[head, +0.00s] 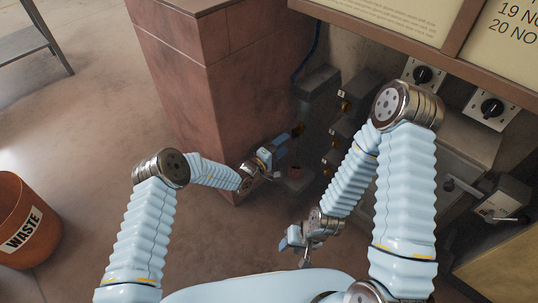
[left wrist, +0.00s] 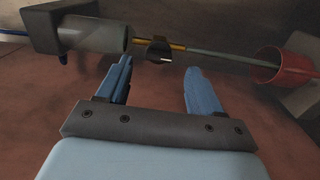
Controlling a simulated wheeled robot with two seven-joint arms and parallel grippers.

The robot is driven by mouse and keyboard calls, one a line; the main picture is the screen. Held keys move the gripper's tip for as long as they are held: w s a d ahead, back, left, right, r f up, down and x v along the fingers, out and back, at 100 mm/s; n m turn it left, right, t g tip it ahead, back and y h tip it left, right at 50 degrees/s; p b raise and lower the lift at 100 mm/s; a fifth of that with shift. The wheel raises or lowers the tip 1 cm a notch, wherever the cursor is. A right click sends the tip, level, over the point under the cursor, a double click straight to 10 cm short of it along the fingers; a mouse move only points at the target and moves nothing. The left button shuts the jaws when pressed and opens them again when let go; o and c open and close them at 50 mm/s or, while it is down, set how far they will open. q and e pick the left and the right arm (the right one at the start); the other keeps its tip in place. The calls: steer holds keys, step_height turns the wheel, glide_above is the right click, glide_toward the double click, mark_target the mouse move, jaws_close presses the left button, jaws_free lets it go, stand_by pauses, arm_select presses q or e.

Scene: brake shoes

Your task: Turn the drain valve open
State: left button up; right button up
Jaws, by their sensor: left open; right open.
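What looks like the drain valve is a small dark tab (left wrist: 159,51) on a thin pipe, by a yellow section, in the left wrist view. A grey cylinder (left wrist: 95,35) is at the pipe's left end and a red cup (left wrist: 282,66) at its right. My left gripper (left wrist: 158,85) is open and empty, with the tab beyond and between its fingertips, apparently apart from it. In the head view my left gripper (head: 279,152) is beside the brick pillar and largely hides the valve. My right gripper (head: 298,247) is open and empty, lower and nearer to me.
The brick pillar (head: 235,90) stands just left of my left gripper. Dark wall boxes (head: 350,115) and panels with black knobs (head: 423,75) are to the right. An orange waste bin (head: 28,215) stands far left. Floor between bin and pillar is clear.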

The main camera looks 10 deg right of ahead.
arm_select(q)
steer(key=v, duration=0.9)
steer(key=shift+p, duration=0.35)
steer(key=shift+s+a, duration=0.1)
steer(key=shift+s, duration=0.05)
